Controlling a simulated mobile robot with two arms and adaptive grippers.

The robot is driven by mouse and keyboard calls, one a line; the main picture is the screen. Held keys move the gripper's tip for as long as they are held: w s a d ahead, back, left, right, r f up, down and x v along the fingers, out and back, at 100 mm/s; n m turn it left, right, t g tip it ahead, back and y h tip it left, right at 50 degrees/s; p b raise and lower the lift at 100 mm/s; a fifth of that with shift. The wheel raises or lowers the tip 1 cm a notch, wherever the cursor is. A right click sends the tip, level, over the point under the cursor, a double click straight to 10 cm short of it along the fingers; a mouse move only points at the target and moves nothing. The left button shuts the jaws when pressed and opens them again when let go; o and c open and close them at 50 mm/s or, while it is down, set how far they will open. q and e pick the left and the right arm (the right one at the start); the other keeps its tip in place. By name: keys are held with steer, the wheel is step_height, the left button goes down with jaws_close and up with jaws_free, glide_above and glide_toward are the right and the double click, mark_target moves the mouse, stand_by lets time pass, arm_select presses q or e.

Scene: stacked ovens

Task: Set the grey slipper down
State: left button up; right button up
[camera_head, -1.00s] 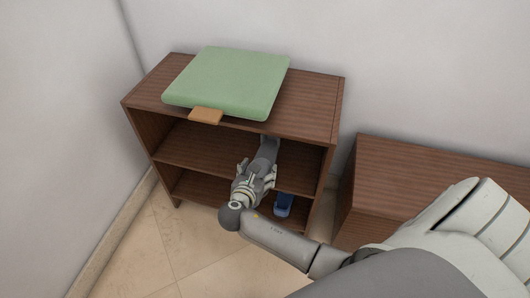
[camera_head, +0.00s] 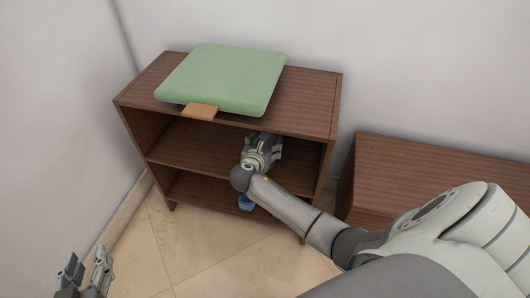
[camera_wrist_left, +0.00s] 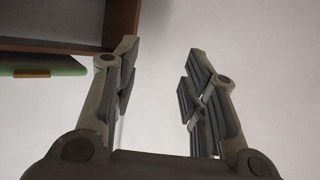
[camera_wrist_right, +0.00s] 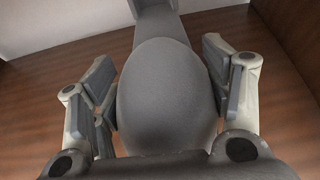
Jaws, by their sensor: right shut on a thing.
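The grey slipper (camera_wrist_right: 170,95) fills the middle of the right wrist view, its broad rounded end towards me and a narrower part beyond. My right gripper (camera_wrist_right: 158,75) is shut on it, one finger along each side. In the head view my right gripper (camera_head: 263,145) reaches into the upper compartment of the brown shelf unit (camera_head: 135,125); the gripper and arm largely hide the slipper there. I cannot tell whether the slipper touches the shelf board. My left gripper (camera_head: 87,262) is open and empty at the lower left of the head view; it also shows in the left wrist view (camera_wrist_left: 162,50).
A green cushion-like slab (camera_head: 225,78) and a small tan block (camera_head: 200,111) lie on the unit's top. A blue object (camera_head: 246,202) is in the lower compartment, partly behind my arm. A lower brown cabinet (camera_head: 420,175) stands to the right. The upper compartment's left part is clear.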

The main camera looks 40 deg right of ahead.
step_height(320, 180, down, 3)
steer(key=shift+f+b, duration=0.1)
steer(key=shift+b, duration=0.85)
arm_select(q)
step_height(320, 180, up, 9)
steer(key=w+d+t+h, duration=0.1)
steer(key=d+t, duration=0.1)
steer(key=t, duration=0.3)
steer(key=shift+w+t+h, duration=0.3)
steer(key=shift+w+h, duration=0.1)
arm_select(e)
steer(key=shift+f, duration=0.1)
arm_select(q)
steer(key=shift+r, duration=0.1)
arm_select(e)
steer(key=o, duration=1.3)
steer(key=shift+f, duration=0.15)
steer(key=shift+c, duration=0.2)
arm_select(q)
steer(key=shift+a, duration=0.1)
